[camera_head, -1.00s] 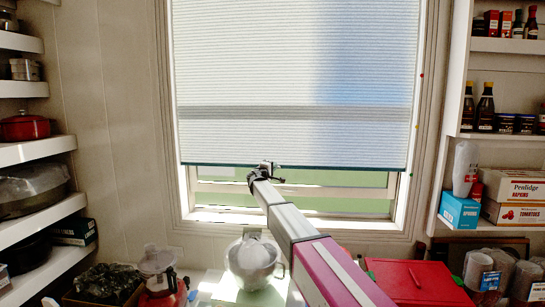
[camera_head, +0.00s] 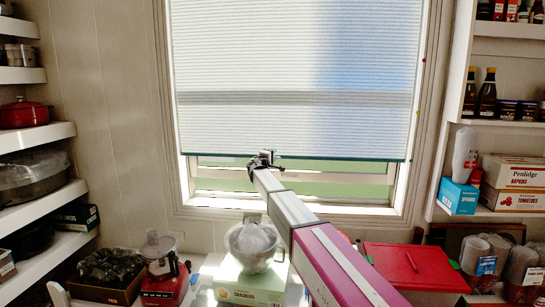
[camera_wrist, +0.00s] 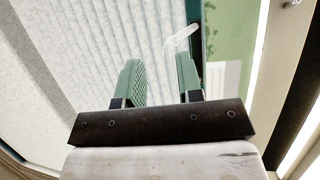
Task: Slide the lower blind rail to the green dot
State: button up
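The pale pleated blind (camera_head: 300,60) covers most of the window and ends in a dark teal lower rail (camera_head: 340,158). A small green dot (camera_head: 411,160) is on the right window frame, close to the rail's right end and at about its height. My gripper (camera_head: 266,154) is at the rail, left of its middle. In the wrist view my gripper (camera_wrist: 160,80) has its two green-grey fingers apart. The rail (camera_wrist: 194,12) and a clear curved tab (camera_wrist: 180,40) show beyond the right finger. I cannot tell whether a finger touches the tab.
A red dot (camera_head: 424,60) is higher on the right frame. Shelves stand at left (camera_head: 35,135) and right (camera_head: 500,122). Below the window are a wrapped mixer bowl (camera_head: 252,243), a red lidded box (camera_head: 415,266) and a blender (camera_head: 160,255).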

jog(key=v, duration=1)
jog(key=shift+s+a, duration=0.2)
jog(key=shift+s, duration=0.15)
jog(key=shift+f, duration=0.1)
jog(key=x, duration=0.7)
jog(key=f+x, duration=0.1)
jog(key=x, duration=0.2)
jog(key=shift+w+d, duration=0.15)
jog(key=shift+w, duration=0.25)
jog(key=shift+c, duration=0.3)
grip_shut()
